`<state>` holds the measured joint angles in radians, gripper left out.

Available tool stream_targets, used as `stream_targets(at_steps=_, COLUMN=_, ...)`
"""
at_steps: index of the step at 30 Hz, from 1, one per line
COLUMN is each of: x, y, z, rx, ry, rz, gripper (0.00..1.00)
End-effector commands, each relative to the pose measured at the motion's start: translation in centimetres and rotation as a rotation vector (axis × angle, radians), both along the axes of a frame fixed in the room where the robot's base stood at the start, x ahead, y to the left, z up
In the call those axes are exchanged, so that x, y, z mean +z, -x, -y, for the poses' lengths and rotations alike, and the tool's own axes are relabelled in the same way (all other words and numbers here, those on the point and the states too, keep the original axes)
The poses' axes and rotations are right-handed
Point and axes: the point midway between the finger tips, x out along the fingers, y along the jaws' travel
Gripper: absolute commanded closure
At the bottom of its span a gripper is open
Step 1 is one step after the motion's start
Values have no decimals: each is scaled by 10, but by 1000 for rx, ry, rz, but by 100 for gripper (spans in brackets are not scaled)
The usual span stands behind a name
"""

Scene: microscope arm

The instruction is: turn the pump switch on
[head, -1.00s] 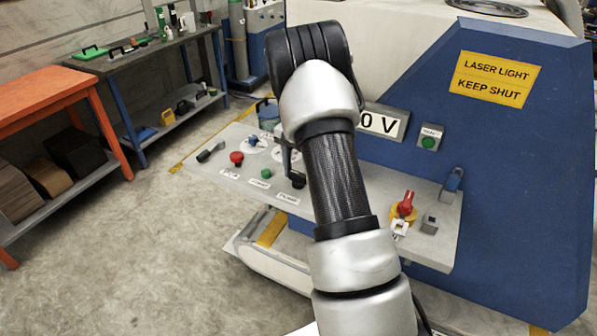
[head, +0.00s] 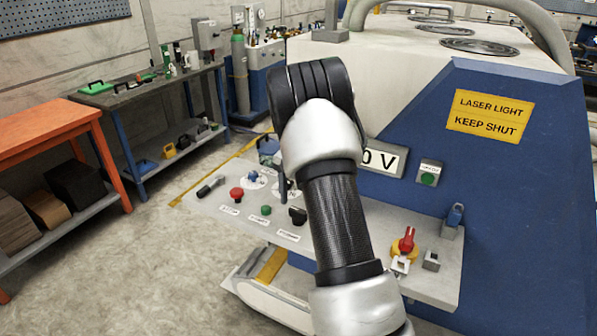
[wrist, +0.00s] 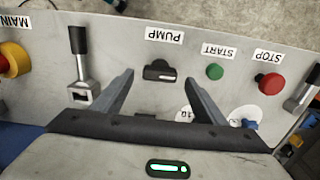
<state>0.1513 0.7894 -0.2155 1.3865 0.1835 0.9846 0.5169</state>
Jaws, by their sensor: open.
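The pump switch (wrist: 159,71) is a small black knob on the grey control panel, beside the "PUMP" label (wrist: 164,35), which appears upside down in the wrist view. A pale mark shows on its lower edge. In the head view the switch (head: 298,216) shows just left of my arm. My gripper (wrist: 158,77) is open, its two fingers apart in front of the panel. In the wrist view the switch appears between the fingertips, with nothing held. Contact with the panel cannot be told. In the head view my arm hides most of the gripper.
The green start button (wrist: 214,72) and red stop button (wrist: 271,82) are close to the switch. A black-handled lever (wrist: 80,65) stands on its other side. The red-and-yellow main switch (head: 405,243) is at the panel's right. The floor left of the panel is clear.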

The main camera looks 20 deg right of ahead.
Motion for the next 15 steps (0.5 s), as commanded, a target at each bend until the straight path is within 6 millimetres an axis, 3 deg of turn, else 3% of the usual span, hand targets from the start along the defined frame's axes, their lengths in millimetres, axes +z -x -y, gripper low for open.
stream_targets(at_steps=9, x=82, y=-1, z=0, rx=0, ry=1, rz=5, gripper=34)
stream_targets(at_steps=15, x=121, y=0, z=0, rx=-1, ry=1, rz=3, gripper=34)
